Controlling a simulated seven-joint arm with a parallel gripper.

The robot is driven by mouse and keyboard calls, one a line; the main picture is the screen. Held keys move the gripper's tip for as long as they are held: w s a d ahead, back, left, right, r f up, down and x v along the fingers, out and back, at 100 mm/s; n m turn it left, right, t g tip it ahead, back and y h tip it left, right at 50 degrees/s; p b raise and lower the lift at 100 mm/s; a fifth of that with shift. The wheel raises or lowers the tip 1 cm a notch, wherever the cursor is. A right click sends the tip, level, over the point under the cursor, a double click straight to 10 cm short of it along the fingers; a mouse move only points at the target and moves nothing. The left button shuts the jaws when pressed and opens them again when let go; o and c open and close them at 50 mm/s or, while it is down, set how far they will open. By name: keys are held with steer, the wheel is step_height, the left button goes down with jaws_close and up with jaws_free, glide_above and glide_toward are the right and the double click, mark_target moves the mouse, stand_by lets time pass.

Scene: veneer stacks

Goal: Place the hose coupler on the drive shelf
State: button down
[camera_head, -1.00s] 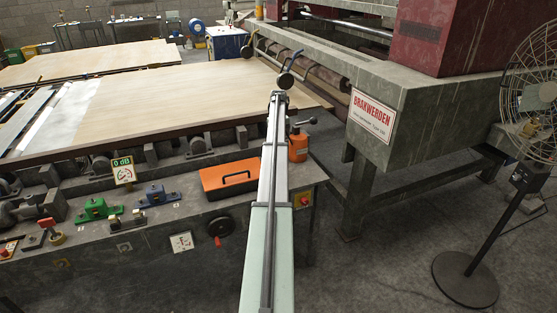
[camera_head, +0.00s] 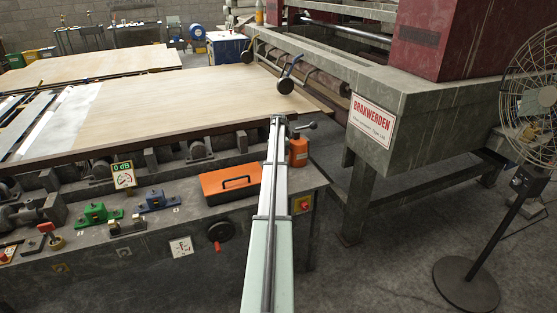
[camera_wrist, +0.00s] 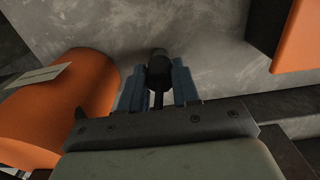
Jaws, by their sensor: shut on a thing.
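In the wrist view my gripper (camera_wrist: 159,85) has its blue fingers closed around a dark cylindrical piece with a thin stem (camera_wrist: 160,66), which appears to be the hose coupler. It shows over a grey surface (camera_wrist: 205,38), with no clear contact visible. In the head view my arm reaches over the right end of a grey bench top (camera_head: 187,203), which may be the drive shelf. The gripper and held piece are hidden there by the arm.
An orange cylinder (camera_wrist: 62,105) stands close left of my gripper in the wrist view. An orange toolbox (camera_head: 230,183) lies left of my arm in the head view. Green (camera_head: 97,214) and blue (camera_head: 157,202) fittings sit farther left. A large machine frame (camera_head: 420,105) is at right.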

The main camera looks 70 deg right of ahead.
steer(key=shift+f, duration=0.1)
steer(key=c, duration=0.8)
jaws_free()
step_height(320, 180, up, 12)
steer(key=shift+r, duration=0.1)
